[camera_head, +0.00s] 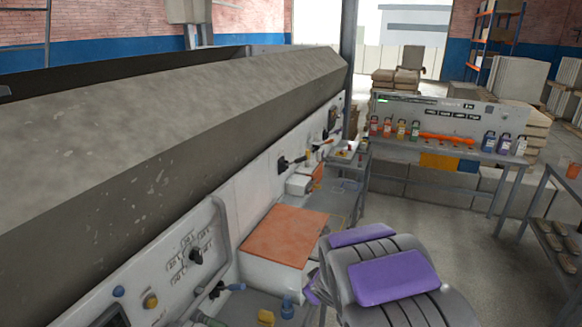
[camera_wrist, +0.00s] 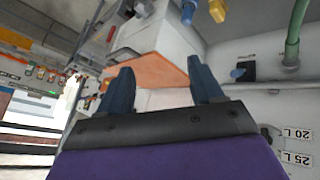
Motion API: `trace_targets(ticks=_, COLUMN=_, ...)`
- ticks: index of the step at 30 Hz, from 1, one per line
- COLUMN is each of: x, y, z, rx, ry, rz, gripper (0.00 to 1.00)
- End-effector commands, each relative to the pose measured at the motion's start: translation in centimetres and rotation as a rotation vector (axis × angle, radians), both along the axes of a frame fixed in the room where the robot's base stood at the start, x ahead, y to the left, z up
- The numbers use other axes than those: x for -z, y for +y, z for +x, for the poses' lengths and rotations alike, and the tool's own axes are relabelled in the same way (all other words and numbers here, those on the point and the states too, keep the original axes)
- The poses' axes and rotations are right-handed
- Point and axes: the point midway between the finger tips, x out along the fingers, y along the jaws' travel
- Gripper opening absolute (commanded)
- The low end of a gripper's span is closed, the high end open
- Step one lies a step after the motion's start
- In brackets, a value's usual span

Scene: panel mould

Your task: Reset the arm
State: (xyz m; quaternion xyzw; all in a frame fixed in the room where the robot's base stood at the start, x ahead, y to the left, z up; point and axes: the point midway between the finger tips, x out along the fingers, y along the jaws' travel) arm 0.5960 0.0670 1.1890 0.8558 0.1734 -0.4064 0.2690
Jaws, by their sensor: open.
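My arm (camera_head: 395,275), grey with purple panels, rises into the bottom middle of the head view, beside the control panel. The arm hides most of my gripper in that view. In the wrist view my gripper (camera_wrist: 160,82) shows two dark blue fingers spread wide apart. Nothing is between them. Past the fingertips is the white box with an orange lid (camera_wrist: 150,70), apart from them as far as I can tell. The wrist view is rolled over.
A long grey mould (camera_head: 170,130) runs along the left above a control panel (camera_head: 180,240) with knobs and levers. The orange-lidded box (camera_head: 285,237) sticks out from it. A bench with coloured bottles (camera_head: 400,130) stands behind. Open floor (camera_head: 450,215) lies right of my arm.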

Motion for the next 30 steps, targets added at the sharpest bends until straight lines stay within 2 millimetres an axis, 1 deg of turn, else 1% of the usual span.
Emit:
trace_targets(ticks=1, x=-0.5, y=-1.8, z=-0.9, rx=0.059, ry=0.004, rz=-0.022, gripper=0.66)
trace_targets(ticks=3, x=-1.1, y=-4.1, z=-2.6, rx=0.142, ry=0.03, rz=-0.052, gripper=0.66)
trace_targets(ticks=5, x=-1.5, y=-6.0, z=-4.5, rx=0.21, ry=0.059, rz=-0.073, gripper=0.66)
trace_targets(ticks=6, x=-1.8, y=-7.1, z=-5.8, rx=0.256, ry=0.08, rz=-0.084, gripper=0.66)
trace_targets(ticks=8, x=-2.0, y=-8.6, z=-8.0, rx=0.32, ry=0.117, rz=-0.097, gripper=0.66)
trace_targets(ticks=10, x=-2.3, y=-10.0, z=-10.7, rx=0.389, ry=0.161, rz=-0.102, gripper=0.66)
trace_targets(ticks=11, x=-2.3, y=-10.4, z=-11.9, rx=0.416, ry=0.181, rz=-0.102, gripper=0.66)
trace_targets(ticks=12, x=-2.4, y=-11.0, z=-13.7, rx=0.452, ry=0.212, rz=-0.102, gripper=0.66)
trace_targets(ticks=14, x=-2.2, y=-11.6, z=-16.4, rx=0.501, ry=0.264, rz=-0.098, gripper=0.66)
trace_targets(ticks=15, x=-2.1, y=-11.8, z=-18.3, rx=0.531, ry=0.297, rz=-0.092, gripper=0.66)
trace_targets(ticks=17, x=-1.8, y=-12.0, z=-21.1, rx=0.571, ry=0.352, rz=-0.079, gripper=0.66)
trace_targets(ticks=18, x=-1.7, y=-12.0, z=-23.1, rx=0.595, ry=0.39, rz=-0.07, gripper=0.66)
trace_targets(ticks=19, x=-1.6, y=-11.9, z=-24.5, rx=0.611, ry=0.417, rz=-0.061, gripper=0.66)
trace_targets(ticks=20, x=-1.3, y=-11.7, z=-26.0, rx=0.626, ry=0.448, rz=-0.053, gripper=0.66)
trace_targets(ticks=21, x=-1.1, y=-11.4, z=-27.9, rx=0.641, ry=0.487, rz=-0.039, gripper=0.66)
trace_targets(ticks=23, x=-0.8, y=-10.8, z=-30.8, rx=0.659, ry=0.547, rz=-0.016, gripper=0.66)
trace_targets(ticks=24, x=-0.5, y=-10.3, z=-32.7, rx=0.668, ry=0.589, rz=-0.001, gripper=0.66)
trace_targets(ticks=27, x=0.1, y=-8.9, z=-36.8, rx=0.676, ry=0.681, rz=0.035, gripper=0.66)
trace_targets(ticks=30, x=0.3, y=-7.7, z=-39.8, rx=0.673, ry=0.749, rz=0.065, gripper=0.66)
